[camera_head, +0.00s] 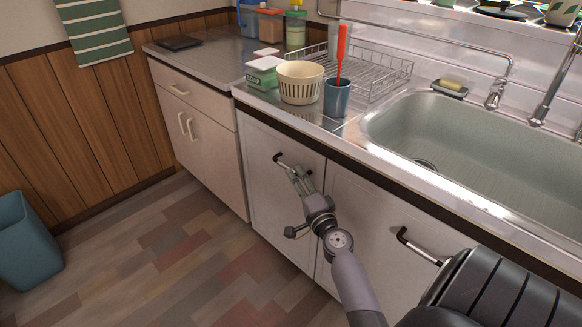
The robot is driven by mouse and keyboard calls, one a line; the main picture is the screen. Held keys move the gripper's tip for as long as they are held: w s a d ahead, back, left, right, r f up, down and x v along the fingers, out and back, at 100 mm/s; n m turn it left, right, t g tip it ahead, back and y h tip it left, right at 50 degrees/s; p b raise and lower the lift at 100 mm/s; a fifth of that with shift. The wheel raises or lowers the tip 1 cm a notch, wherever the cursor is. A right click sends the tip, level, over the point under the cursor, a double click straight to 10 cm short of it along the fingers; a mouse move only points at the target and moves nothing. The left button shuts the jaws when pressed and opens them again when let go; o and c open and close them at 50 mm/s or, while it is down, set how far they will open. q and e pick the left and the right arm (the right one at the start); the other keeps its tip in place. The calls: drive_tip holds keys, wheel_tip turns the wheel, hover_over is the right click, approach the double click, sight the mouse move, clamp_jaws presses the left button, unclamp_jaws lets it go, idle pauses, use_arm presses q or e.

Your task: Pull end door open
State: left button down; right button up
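The pale cabinet door (262,195) at the left end of the sink unit looks closed, flush with the front. Its dark bar handle (280,158) sits near the top; the handle's right part is partly covered by my gripper. My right gripper (297,174) is at this handle, its fingertips overlapping the right end of the bar. The fingers look close together, but whether they grip the bar is too small to tell. My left gripper is not in view.
A second sink door with a handle (418,246) is to the right. A lower cabinet (205,150) adjoins on the left. A blue bin (25,245) stands far left. The floor (165,255) before the doors is clear. A cream basket (300,83) and a blue cup (337,98) stand on the counter above.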

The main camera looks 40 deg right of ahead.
drive_tip(key=shift+x, duration=2.3)
clamp_jaws()
